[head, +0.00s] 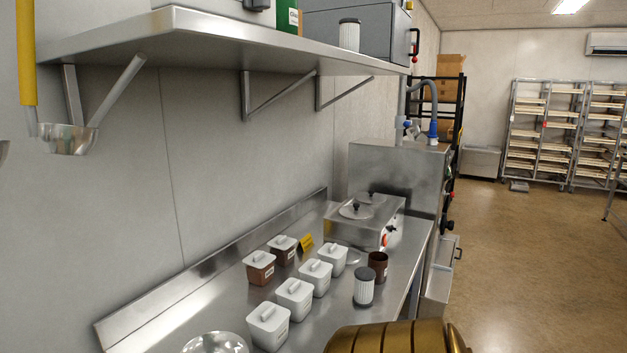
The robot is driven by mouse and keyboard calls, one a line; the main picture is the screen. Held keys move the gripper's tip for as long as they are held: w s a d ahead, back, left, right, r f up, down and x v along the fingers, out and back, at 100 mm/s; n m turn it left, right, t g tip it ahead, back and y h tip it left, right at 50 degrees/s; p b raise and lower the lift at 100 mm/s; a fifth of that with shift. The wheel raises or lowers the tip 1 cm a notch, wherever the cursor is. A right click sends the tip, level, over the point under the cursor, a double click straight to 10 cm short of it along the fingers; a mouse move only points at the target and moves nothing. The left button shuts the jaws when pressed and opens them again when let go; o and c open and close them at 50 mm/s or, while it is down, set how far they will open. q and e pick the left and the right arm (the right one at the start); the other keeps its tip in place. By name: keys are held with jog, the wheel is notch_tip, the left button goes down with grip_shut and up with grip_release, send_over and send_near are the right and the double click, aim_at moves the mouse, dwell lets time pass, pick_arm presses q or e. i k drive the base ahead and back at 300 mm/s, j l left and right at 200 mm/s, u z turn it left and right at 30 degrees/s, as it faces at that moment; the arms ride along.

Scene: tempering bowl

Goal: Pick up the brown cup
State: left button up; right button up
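The brown cup (378,267) stands upright on the steel counter (335,308), near its right edge. It is a small dark brown cylinder with an open top. A white ribbed container with a dark lid (363,287) stands just in front of it and to its left. Neither of my grippers is in view.
White lidded tubs (294,298) and two brown lidded tubs (259,268) stand left of the cup. A steel unit with round lids (365,218) is behind it. A wall shelf (215,30) overhangs the counter; a ladle (68,139) hangs below it.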

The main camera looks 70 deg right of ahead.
aim_at(377, 267)
jog(key=z, duration=2.85)
jog(key=i+l+u, duration=0.2)
jog(key=u, duration=0.25)
jog(key=i+l+u, duration=0.15)
jog(key=l+u, duration=0.3)
jog(key=i+l, duration=0.15)
jog(key=l, duration=0.3)
jog(key=i+l+u, duration=0.15)
jog(key=l, duration=0.25)
jog(key=i+l, duration=0.1)
jog(key=l, duration=0.35)
jog(key=i+l+u, duration=0.15)
jog(key=l, duration=0.75)
jog(key=i+u, duration=0.05)
